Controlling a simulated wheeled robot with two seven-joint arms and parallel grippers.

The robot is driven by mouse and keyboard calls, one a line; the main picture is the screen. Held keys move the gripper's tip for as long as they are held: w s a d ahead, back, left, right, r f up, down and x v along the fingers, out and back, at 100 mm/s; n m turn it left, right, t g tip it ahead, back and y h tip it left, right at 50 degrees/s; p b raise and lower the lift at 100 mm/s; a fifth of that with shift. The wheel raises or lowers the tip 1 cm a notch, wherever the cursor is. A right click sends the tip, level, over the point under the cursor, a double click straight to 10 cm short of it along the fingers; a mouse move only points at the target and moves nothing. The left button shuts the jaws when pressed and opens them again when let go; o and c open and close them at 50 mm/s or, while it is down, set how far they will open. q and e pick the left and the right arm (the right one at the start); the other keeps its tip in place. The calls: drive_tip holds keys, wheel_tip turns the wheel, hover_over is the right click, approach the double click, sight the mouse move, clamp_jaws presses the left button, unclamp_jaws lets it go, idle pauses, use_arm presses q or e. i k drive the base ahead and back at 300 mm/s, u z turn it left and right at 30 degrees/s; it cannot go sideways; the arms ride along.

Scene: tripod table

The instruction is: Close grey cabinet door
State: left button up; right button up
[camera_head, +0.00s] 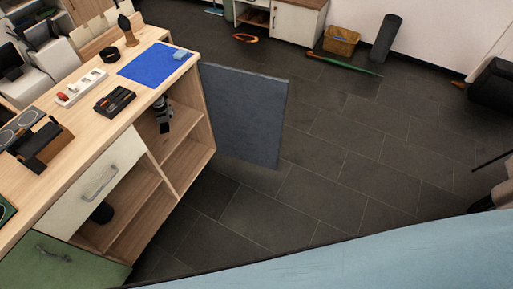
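The grey cabinet door (245,115) stands open at the right end of the wooden cabinet (205,140). It sticks out from the cabinet's far right corner over the dark floor, its broad face toward me. The shelf space behind the opening is exposed, with a small black and grey object (163,115) in its upper part. I cannot make out either of my grippers in this view.
A pale blue surface (400,250) fills the bottom right. Dark tiled floor (340,150) lies open right of the door. A white drawer front (95,185) and a green front (60,265) are nearer. A blue mat (150,66) and small items lie on the cabinet top.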

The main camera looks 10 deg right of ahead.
sight(246, 109)
drive_tip(key=z, duration=1.5)
drive_tip(key=i, duration=3.75)
drive_tip(key=u, duration=4.1)
drive_tip(key=i, duration=0.5)
drive_tip(key=u, duration=0.05)
